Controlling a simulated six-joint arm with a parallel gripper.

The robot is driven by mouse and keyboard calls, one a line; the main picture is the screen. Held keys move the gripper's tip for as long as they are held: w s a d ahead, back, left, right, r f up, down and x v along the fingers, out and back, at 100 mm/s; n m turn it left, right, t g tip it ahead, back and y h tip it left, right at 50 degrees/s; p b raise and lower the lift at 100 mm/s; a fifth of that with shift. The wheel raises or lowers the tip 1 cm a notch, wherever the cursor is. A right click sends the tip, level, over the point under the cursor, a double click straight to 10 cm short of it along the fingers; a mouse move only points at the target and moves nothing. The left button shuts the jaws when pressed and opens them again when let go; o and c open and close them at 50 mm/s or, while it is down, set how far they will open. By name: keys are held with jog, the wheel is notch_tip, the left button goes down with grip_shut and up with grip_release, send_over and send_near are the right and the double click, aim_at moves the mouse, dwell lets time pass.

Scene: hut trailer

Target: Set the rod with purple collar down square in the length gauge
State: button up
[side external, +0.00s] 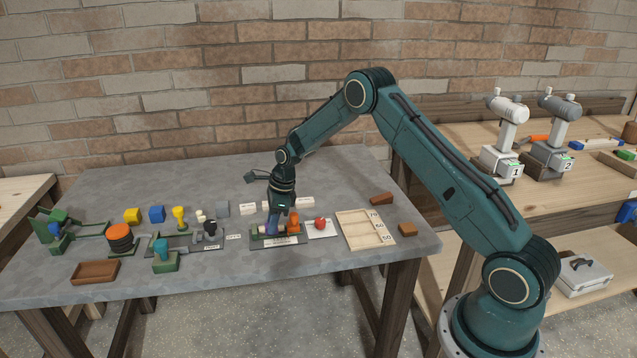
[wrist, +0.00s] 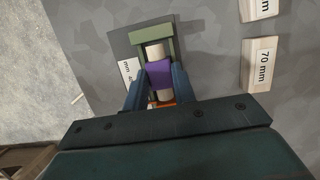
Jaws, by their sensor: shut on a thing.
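The rod with purple collar (wrist: 159,75) has cream ends and a purple middle. My gripper (wrist: 158,88) is shut on it, with a blue finger on each side of the collar; in the side view my gripper (side external: 280,222) points down at the gauge. The length gauge (wrist: 151,31) has a green end frame on a dark plate, and an orange part shows near the rod's lower end. The gauge also shows in the side view (side external: 264,243). The rod looks in line with the gauge; I cannot tell whether it touches the bed.
White blocks, one marked 70 mm (wrist: 258,65), lie right of the gauge in the wrist view. In the side view, a red piece on a white card (side external: 321,233) and a sectioned wooden tray (side external: 352,241) stand to the right. Several fixtures and coloured blocks stand left.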

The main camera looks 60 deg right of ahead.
jog(key=shift+f, duration=0.15)
jog(key=o, duration=0.9)
jog(key=shift+o, duration=0.2)
jog(key=v, duration=1.2)
